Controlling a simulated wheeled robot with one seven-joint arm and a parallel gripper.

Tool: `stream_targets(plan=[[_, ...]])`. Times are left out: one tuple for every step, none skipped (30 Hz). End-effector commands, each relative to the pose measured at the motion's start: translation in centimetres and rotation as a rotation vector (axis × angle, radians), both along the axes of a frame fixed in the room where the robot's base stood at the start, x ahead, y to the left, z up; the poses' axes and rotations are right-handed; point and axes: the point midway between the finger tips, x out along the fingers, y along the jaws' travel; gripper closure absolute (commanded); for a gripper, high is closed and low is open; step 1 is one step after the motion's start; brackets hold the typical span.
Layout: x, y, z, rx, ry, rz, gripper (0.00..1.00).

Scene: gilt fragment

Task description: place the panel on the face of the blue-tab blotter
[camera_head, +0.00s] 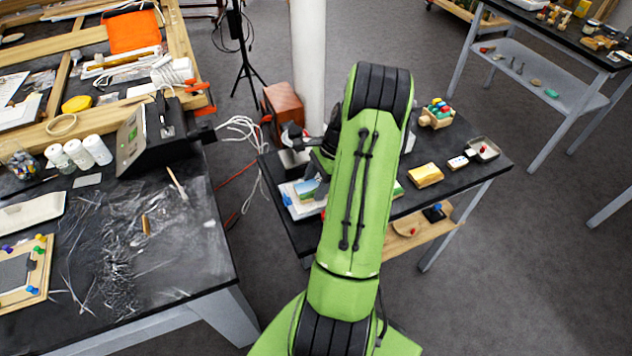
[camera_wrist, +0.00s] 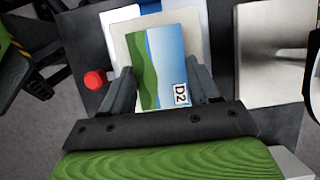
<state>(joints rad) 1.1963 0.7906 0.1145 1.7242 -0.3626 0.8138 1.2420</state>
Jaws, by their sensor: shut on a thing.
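The panel (camera_wrist: 165,65) is a small painted card with green hills, blue sky and a white "D2" label. My gripper (camera_wrist: 163,82) is shut on it, with one dark finger at each side edge. Behind the panel lies a pale blotter (camera_wrist: 121,25) with a blue tab (camera_wrist: 150,7) at its far edge. The panel overlaps the middle of the blotter's face; I cannot tell whether it touches. In the head view the panel (camera_head: 306,188) shows over the blotter (camera_head: 302,208), with the blue tab (camera_head: 286,198) at left. My arm hides part of this.
The blotter is on a small black table (camera_head: 460,165). A yellow block (camera_head: 425,175), a small tray (camera_head: 483,149) and a wooden holder (camera_head: 437,114) stand to the right. A red knob (camera_wrist: 95,79) is left of the gripper. A white pole (camera_head: 308,70) rises behind the table.

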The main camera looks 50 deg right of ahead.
Motion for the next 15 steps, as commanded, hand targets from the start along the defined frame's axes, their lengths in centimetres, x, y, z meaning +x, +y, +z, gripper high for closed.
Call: stream_targets(plan=[[0.0,0.01,-0.13,0.0,0.0,0.0,0.36],[-0.01,0.0,-0.1,0.0,0.0,0.0,0.32],[-0.01,0.01,-0.09,0.0,0.001,0.0,0.26],[-0.01,0.01,-0.09,0.0,0.001,0.0,0.21],[-0.01,0.01,-0.09,0.0,0.001,0.0,0.16],[-0.01,0.01,-0.09,0.0,0.001,0.0,0.14],[0.0,0.01,-0.07,0.0,0.001,0.0,0.14],[0.0,0.01,-0.07,0.0,0.001,0.0,0.14],[0.0,0.01,-0.07,0.0,0.001,0.0,0.14],[0.0,0.01,-0.07,0.0,0.001,0.0,0.14],[0.0,0.01,-0.07,0.0,0.001,0.0,0.14],[0.0,0.02,-0.06,0.0,0.001,0.0,0.14],[0.0,0.01,-0.02,0.0,0.001,0.0,0.14],[0.0,0.01,0.11,0.0,0.0,0.0,0.14],[-0.02,-0.03,0.44,0.0,0.0,0.0,0.14]])
